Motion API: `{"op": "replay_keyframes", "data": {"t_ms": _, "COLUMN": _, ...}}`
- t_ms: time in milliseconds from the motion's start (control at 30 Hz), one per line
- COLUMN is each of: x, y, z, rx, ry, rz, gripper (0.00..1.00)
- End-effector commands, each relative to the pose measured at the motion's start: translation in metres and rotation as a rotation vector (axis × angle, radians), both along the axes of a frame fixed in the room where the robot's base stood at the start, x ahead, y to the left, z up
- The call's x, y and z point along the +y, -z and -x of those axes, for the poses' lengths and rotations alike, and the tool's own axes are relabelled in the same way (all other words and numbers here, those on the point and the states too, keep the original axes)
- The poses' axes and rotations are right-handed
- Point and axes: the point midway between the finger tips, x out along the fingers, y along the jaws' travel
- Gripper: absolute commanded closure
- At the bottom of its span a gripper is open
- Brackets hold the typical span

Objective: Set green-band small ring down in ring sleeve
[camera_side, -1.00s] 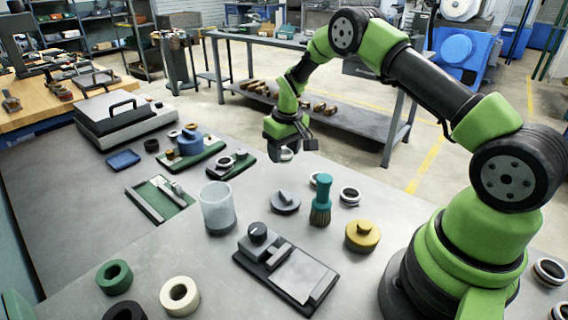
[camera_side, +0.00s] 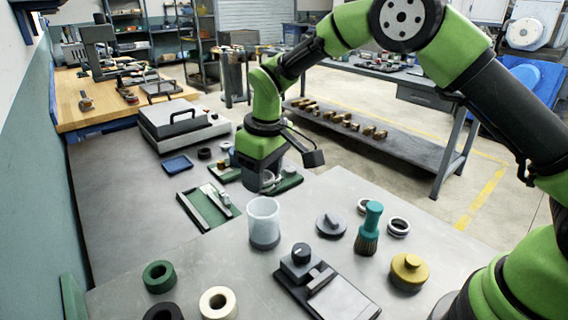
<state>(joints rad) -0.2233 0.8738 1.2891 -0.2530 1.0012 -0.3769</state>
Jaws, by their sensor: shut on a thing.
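My gripper (camera_side: 262,182) points down over the green trays, behind the frosted clear cylinder (camera_side: 263,224). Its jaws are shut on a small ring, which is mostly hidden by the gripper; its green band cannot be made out. One green tray (camera_side: 290,184) shows to the right of the jaws, with small ring-like parts on it partly covered. I cannot tell for sure which thing is the ring sleeve. I also cannot tell whether the held ring touches anything below it.
A flat green tray (camera_side: 216,215) lies left of the cylinder. A grey knob (camera_side: 331,224), a teal brush (camera_side: 369,228), a yellow weight (camera_side: 409,271) and a black-and-grey block (camera_side: 325,285) stand to the right. Large rings, one green (camera_side: 159,277), lie in front. A blue dish (camera_side: 176,165) sits behind.

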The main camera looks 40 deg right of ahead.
Motion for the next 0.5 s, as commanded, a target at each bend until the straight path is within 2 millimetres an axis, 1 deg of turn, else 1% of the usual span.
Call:
{"op": "replay_keyframes", "data": {"t_ms": 167, "x": 0.002, "y": 0.008, "z": 0.001, "rx": 0.002, "ry": -0.003, "rz": 0.0, "gripper": 0.76}}
{"op": "replay_keyframes", "data": {"t_ms": 500, "x": 0.001, "y": 0.036, "z": 0.001, "rx": 0.002, "ry": -0.002, "rz": 0.0, "gripper": 0.76}}
